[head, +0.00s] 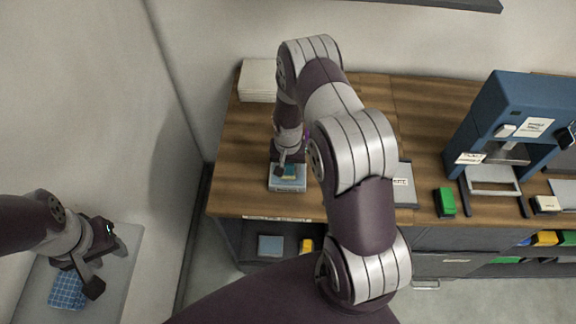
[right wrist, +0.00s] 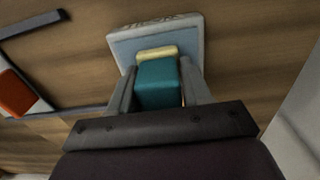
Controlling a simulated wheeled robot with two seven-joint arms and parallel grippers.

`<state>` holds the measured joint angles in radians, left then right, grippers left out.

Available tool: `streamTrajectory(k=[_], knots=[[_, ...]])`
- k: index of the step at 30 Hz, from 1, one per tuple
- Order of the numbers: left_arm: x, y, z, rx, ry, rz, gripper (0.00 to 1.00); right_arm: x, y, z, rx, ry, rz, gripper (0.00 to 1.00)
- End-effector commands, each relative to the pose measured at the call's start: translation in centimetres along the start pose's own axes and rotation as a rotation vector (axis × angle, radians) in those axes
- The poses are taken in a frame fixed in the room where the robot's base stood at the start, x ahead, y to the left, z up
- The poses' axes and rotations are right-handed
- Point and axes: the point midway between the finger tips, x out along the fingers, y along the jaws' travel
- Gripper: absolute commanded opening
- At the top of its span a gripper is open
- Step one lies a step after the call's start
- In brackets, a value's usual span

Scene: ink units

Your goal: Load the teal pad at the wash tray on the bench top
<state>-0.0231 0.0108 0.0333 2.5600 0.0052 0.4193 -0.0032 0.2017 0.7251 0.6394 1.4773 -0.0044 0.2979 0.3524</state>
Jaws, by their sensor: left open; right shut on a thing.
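The teal pad (right wrist: 157,86) has a yellow strip (right wrist: 156,53) along one edge. My right gripper (right wrist: 158,92) is shut on it, with a finger on each side. The pad also shows in the head view (head: 289,171), below my right gripper (head: 287,160). The wash tray (head: 287,188) is a small pale box with a light blue inside, near the bench's front left. In the right wrist view the tray (right wrist: 125,40) lies beyond and beneath the pad. I cannot tell whether the pad touches it. My left gripper (head: 107,268) is open, away at the far left.
A blue checked cloth (head: 67,290) lies on a pale surface below my left gripper. A white stack (head: 258,80) stands at the back left of the bench. A green block (head: 444,202) and a blue press (head: 510,115) are to the right. My right arm hides the bench's middle.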

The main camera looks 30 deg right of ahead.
Motion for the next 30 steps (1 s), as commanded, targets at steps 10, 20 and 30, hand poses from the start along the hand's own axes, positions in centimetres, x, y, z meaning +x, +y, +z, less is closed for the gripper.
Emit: streamTrajectory(k=[10, 20, 30], knots=[[0.0, 0.0, 0.0, 0.000, 0.000, 0.000, 0.43, 0.1, 0.0, 0.1, 0.000, -0.004, 0.001, 0.24], [-2.5, 0.0, -0.3, 0.000, 0.000, 0.000, 0.43, -3.1, 0.0, 0.1, 0.000, -0.001, 0.000, 0.24], [-5.2, 0.0, -0.6, 0.000, 0.000, 0.000, 0.43, -6.8, 0.0, 0.1, 0.000, -0.002, 0.001, 0.24]])
